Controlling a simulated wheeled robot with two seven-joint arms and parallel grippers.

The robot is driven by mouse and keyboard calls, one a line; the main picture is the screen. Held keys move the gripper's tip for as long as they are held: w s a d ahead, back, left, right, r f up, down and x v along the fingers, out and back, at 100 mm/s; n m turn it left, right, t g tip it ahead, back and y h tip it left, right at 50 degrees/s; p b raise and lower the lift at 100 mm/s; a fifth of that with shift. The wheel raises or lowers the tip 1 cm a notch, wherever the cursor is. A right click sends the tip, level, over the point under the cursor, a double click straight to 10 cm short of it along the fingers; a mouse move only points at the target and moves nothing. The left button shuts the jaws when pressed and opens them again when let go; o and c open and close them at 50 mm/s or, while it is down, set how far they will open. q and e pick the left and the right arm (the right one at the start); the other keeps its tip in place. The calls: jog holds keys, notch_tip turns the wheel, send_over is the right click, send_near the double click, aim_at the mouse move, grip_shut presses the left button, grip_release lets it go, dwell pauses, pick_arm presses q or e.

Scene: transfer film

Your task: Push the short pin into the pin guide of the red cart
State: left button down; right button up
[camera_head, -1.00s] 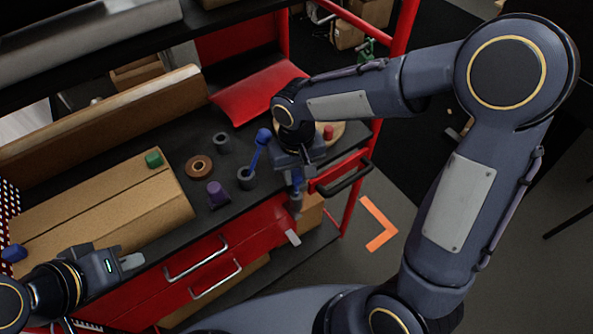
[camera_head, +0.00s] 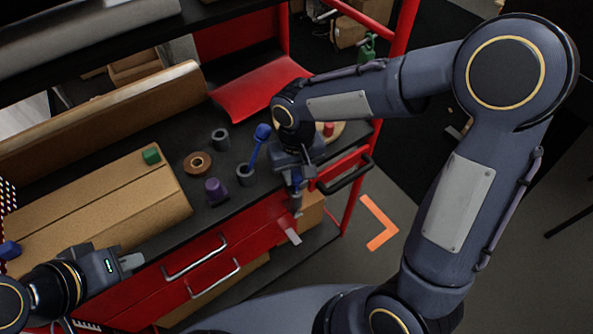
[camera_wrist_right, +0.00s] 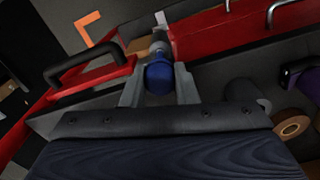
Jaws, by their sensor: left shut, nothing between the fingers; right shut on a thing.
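The red cart (camera_head: 262,222) stands in front of me, with a dark top. My right gripper (camera_head: 297,190) is low at the cart's right front side. In the right wrist view the gripper (camera_wrist_right: 158,92) is shut on a blue-headed short pin (camera_wrist_right: 158,76). A grey cylinder (camera_wrist_right: 160,43), which looks like the pin guide, lies just beyond the blue head. How far the pin sits in it is hidden. My left gripper (camera_head: 132,261) is shut and empty, left of the cart's drawers.
A longer blue pin (camera_head: 258,146) leans in a grey ring (camera_head: 244,175) on the cart top. A purple piece (camera_head: 216,190) and brown roll (camera_head: 198,163) stand nearby. A black handle (camera_head: 345,175) juts out right of my right gripper.

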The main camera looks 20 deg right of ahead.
jog(key=shift+f+b, duration=1.75)
jog(key=shift+f, duration=0.35)
jog(key=o, duration=1.1)
jog(key=shift+c, duration=0.2)
jog(key=shift+r, duration=0.1)
notch_tip(320, 180, up, 8)
jog(key=shift+f, duration=0.2)
jog(key=shift+d, duration=0.1)
jog(key=s+d+r+m+t+y, duration=0.1)
jog(key=s+d, duration=0.3)
jog(key=s, duration=0.4)
jog(key=s+d+r+m+t+y, duration=0.1)
jog(key=s+d+t, duration=0.3)
jog(key=s, duration=0.4)
jog(key=shift+d+r+m+t+y, duration=0.3)
jog(key=shift+d+y, duration=0.2)
jog(key=shift+y, duration=0.4)
